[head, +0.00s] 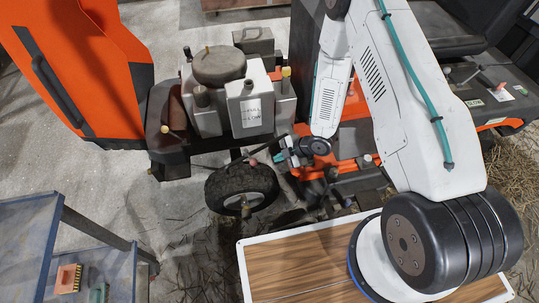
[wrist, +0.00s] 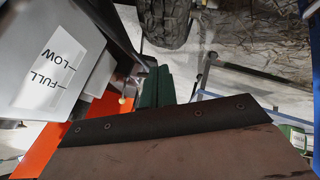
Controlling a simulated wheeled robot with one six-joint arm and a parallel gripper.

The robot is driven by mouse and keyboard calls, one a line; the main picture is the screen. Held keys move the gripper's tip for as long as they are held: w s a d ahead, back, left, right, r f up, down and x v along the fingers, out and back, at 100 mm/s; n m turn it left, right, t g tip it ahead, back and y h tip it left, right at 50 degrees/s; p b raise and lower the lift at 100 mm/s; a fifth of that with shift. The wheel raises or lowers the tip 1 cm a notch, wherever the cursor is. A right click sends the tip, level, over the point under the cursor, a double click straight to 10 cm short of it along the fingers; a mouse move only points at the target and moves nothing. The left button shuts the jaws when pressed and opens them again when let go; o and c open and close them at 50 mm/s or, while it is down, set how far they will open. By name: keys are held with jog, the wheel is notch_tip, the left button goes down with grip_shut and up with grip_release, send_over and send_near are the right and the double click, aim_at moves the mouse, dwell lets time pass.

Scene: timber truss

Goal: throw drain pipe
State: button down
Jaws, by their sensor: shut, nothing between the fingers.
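No part can be told for certain as the drain pipe. A thin dark lever or pipe with a small pinkish knob (head: 253,162) shows just left of my gripper (head: 287,157), above the wheel, in the head view. In the wrist view a small pale knob (wrist: 122,99) sits beside the white tank (wrist: 55,75) marked FULL and LOW. My gripper's dark green fingers (wrist: 155,87) are close by to its right, shut and empty. Whether they touch the knob or its rod I cannot tell. The tank also shows in the head view (head: 250,108), on the orange machine.
A black tyre (head: 240,188) stands below the tank. A brown riveted panel (wrist: 170,145) fills the lower wrist view. An orange cabinet (head: 85,65) is at upper left, a blue-grey shelf (head: 30,225) at lower left. Bare floor lies between them.

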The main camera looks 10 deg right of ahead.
jog(key=w+a+f, duration=0.6)
jog(key=shift+w+a, duration=0.3)
